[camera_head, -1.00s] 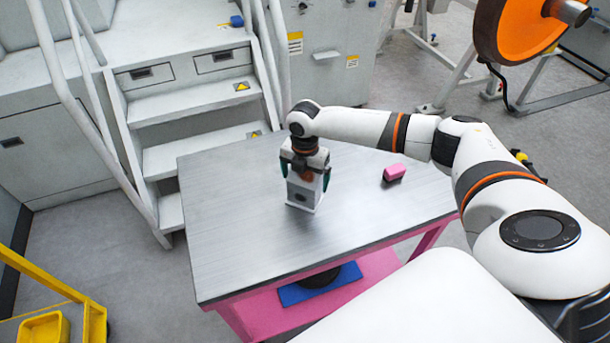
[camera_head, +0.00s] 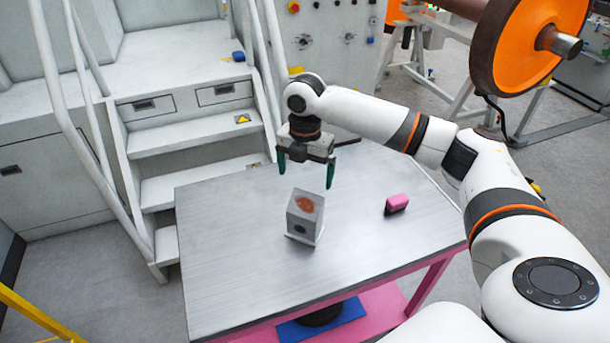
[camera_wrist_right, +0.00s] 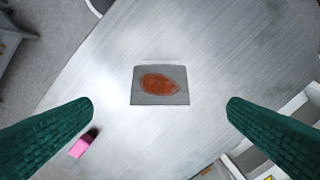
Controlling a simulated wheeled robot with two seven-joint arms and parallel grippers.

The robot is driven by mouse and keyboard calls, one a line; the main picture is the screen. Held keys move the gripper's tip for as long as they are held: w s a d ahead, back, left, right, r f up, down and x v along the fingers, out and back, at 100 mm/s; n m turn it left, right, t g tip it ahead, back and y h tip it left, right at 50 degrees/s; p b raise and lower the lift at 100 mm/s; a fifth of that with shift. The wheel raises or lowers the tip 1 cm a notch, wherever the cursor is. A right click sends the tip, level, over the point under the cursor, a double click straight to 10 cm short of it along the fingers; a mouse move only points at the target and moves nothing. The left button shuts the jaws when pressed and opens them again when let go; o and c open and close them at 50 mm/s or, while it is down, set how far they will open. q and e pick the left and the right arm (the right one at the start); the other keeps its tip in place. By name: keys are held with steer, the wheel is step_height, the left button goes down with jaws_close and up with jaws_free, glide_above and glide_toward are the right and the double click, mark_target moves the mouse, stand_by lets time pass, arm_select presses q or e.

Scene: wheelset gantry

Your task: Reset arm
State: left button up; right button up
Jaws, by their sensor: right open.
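My right gripper (camera_head: 306,172) is open and empty, with green fingers spread wide above the table. A grey box-shaped block (camera_head: 304,218) with an orange-brown patch on top stands upright on the metal table (camera_head: 230,250), below and apart from the fingers. In the right wrist view the block (camera_wrist_right: 160,86) lies between the two open fingers (camera_wrist_right: 160,105), farther off. My right arm reaches in from the right side of the head view. My left gripper does not show.
A pink and black block (camera_head: 397,203) lies on the table's right part. Grey steps with handrails (camera_head: 195,130) stand behind the table at the left. An orange wheel (camera_head: 535,45) is at the upper right. The left of the tabletop is clear.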

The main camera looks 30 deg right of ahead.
stand_by(0.3)
steer(key=s+a+f+m, duration=0.2)
steer(key=s+a+f, duration=0.2)
steer(key=a, duration=0.2)
steer(key=s+a+f+m+t+y, duration=0.1)
steer(key=s+a+f+m, duration=0.1)
steer(key=a+f, duration=0.3)
steer(key=s+a+f+m+y, duration=0.1)
steer(key=s+a+f+m, duration=0.1)
steer(key=s+a+f, duration=0.2)
steer(key=shift+s+a+f+m+t, duration=0.1)
steer(key=shift+s+a+m+t, duration=0.1)
steer(key=shift+s+a, duration=0.4)
steer(key=shift+s+a+f+m+t, duration=0.1)
steer(key=shift+s+a+t, duration=0.1)
steer(key=shift+a, duration=0.7)
steer(key=s+d+f+m+t+h, duration=0.1)
steer(key=s+d+m, duration=0.2)
steer(key=s+m, duration=0.5)
steer(key=s+d+f+m+t+h, duration=0.1)
steer(key=s+d+m, duration=0.2)
steer(key=s+m, duration=0.45)
step_height(320, 180, down, 28)
steer(key=s+g+b, duration=0.1)
steer(key=g+b, duration=0.1)
steer(key=s+d+f, duration=0.3)
steer(key=s+f, duration=1.3)
steer(key=shift+s+f+g+b, duration=0.2)
steer(key=shift+f+g+b, duration=0.05)
steer(key=shift+g+b, duration=0.2)
